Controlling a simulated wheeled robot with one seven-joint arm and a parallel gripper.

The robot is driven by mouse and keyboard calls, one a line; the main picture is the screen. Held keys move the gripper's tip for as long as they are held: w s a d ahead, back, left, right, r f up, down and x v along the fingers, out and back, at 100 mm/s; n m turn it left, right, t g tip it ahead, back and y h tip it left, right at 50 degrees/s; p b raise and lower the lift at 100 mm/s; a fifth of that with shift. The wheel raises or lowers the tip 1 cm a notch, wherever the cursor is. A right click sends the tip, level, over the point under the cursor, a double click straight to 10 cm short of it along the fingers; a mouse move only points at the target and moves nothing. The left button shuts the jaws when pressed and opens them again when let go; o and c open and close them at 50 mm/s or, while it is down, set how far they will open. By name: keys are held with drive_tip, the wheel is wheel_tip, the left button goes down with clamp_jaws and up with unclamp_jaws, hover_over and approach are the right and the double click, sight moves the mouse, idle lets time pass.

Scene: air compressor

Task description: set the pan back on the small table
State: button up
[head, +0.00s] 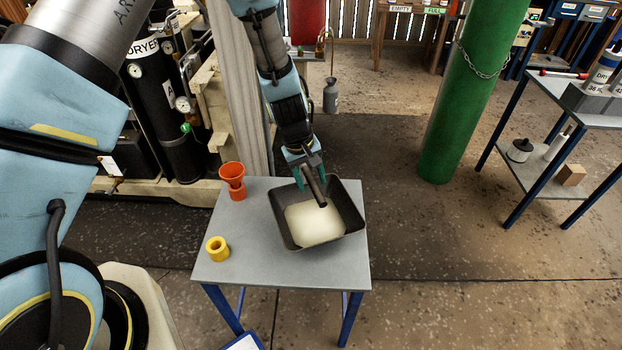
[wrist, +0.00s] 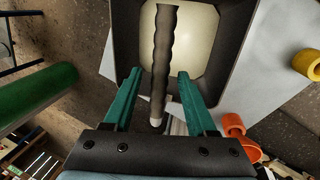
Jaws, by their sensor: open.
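The dark, square pan (head: 350,196) appears to rest on the small grey table (head: 232,262), at its right side, with a pale fill inside. It also shows in the wrist view (wrist: 238,40). A dark, bar-like handle (head: 318,196) crosses over the pan's opening. In the wrist view the handle (wrist: 165,50) runs between my fingers and has a pale end. My gripper (head: 312,179) is above the pan's far side. Its green fingers are open, one on each side of the handle, with gaps visible in the wrist view (wrist: 157,76). Whether the pan touches the table everywhere is hidden.
An orange funnel-like piece (head: 232,178) and a yellow ring (head: 217,248) stand on the table's left side. A green column (head: 473,95) rises behind right. A blue-legged bench (head: 530,172) is far right. The dryer unit (head: 160,100) stands behind left. The table's front is clear.

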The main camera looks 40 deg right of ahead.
drive_tip(key=b+v, duration=0.2)
drive_tip(key=v, duration=1)
drive_tip(key=shift+a+r, duration=0.1)
drive_tip(key=w+a+r+n+t, duration=0.15)
drive_tip(key=w+a, duration=0.25)
drive_tip(key=a, duration=0.5)
drive_tip(key=w+a+r, duration=0.3)
drive_tip(key=w+a, duration=0.2)
drive_tip(key=a, duration=0.4)
drive_tip(key=s+a+r+y, duration=0.1)
drive_tip(key=a+r, duration=0.1)
drive_tip(key=a, duration=0.8)
drive_tip(key=s+a+r+y, duration=0.1)
drive_tip(key=a, duration=1)
drive_tip(key=shift+s+r+n+t, duration=0.3)
drive_tip(key=shift+r+n+t, duration=0.05)
drive_tip(key=shift+t, duration=0.1)
